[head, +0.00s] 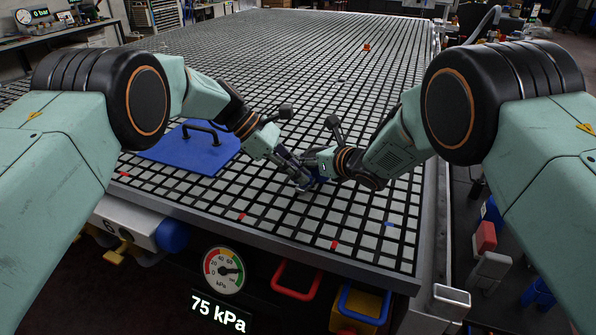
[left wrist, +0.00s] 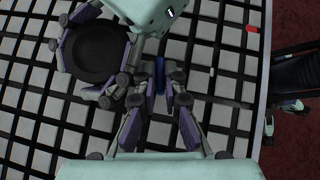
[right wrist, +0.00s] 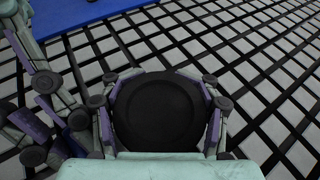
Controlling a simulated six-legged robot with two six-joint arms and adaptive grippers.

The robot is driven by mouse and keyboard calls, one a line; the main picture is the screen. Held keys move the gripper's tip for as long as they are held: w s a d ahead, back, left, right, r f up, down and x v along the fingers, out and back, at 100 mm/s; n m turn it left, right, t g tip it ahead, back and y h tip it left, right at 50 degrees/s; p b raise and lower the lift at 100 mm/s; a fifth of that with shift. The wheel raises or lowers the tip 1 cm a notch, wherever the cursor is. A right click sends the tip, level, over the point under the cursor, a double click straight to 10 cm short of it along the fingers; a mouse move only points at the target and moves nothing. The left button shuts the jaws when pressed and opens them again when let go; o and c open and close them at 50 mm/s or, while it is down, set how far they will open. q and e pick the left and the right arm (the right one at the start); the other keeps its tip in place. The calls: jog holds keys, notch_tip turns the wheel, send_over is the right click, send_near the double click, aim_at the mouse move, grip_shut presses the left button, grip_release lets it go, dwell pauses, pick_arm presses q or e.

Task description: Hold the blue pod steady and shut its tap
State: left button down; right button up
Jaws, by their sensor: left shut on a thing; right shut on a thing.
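The blue pod (head: 319,183) stands on the grid table near its front edge, mostly hidden by my grippers. Its round black top shows in the left wrist view (left wrist: 95,52) and the right wrist view (right wrist: 158,110). My right gripper (head: 314,166) is shut on the pod, its fingers on both sides of the black top in the right wrist view. My left gripper (head: 299,180) is lower, beside the pod, shut on a small blue part, which I take as the tap (left wrist: 158,104). The fingers hide most of it, and its turn position cannot be told.
A blue plate (head: 166,152) with a black handle lies left on the grid table (head: 270,45). A dial (head: 223,270) reading 75 kPa is at the front. Small red pieces (head: 241,217) lie along the front edge. The grid beyond my grippers is largely clear.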

pick_arm(q)
jog(key=c, duration=1.7)
grip_release()
jog(key=shift+n+t, duration=0.3)
